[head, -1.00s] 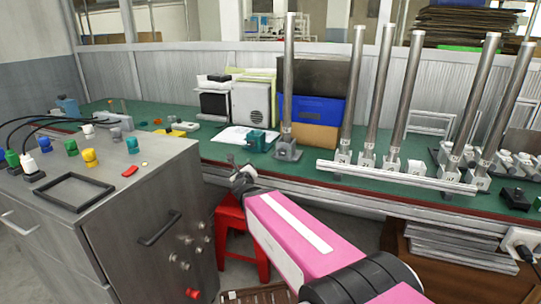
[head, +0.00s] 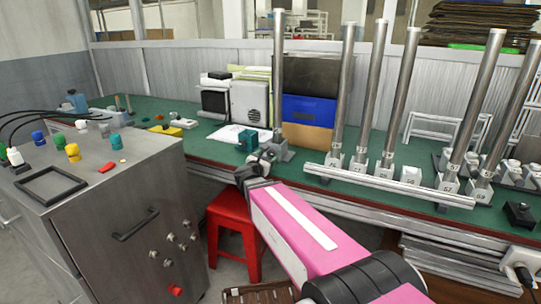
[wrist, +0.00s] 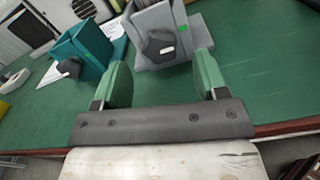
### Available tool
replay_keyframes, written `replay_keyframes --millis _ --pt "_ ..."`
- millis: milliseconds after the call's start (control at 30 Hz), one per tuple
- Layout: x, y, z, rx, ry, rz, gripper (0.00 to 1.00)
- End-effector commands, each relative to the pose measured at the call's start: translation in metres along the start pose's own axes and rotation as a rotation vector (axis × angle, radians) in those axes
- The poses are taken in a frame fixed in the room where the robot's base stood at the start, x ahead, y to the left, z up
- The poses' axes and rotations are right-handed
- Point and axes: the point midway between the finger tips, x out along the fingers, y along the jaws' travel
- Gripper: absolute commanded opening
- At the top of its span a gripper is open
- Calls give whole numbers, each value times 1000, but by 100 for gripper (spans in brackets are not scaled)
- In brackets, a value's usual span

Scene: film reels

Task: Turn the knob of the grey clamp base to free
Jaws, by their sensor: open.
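The grey clamp base (head: 284,153) stands on the green bench top, partly hidden behind my gripper in the head view. It holds an upright metal pole (head: 278,85). In the wrist view the grey clamp base (wrist: 185,22) is at the top centre. Its black knob (wrist: 158,47) faces me, with a pale mark on it; a small green mark is on the base to the right. My gripper (wrist: 162,60) is open, its green fingers spread left and right of the knob, apparently short of it. In the head view my gripper (head: 262,162) is just in front of the base.
A teal clamp base (wrist: 88,48) with its own black knob stands close to the left. To the right, several poles (head: 345,90) rise from clamps behind a long metal rail (head: 390,187). A red stool (head: 232,225) is below the bench edge.

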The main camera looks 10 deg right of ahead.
Motion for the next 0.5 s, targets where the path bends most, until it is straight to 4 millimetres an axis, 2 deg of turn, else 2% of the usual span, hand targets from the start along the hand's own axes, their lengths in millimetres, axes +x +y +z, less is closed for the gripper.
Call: replay_keyframes --millis 33,200,500 --pt "11 1 -1 0 -1 -1 66" --pt "31 1 0 -1 -1 0 66" --pt "40 0 0 -1 0 2 66"
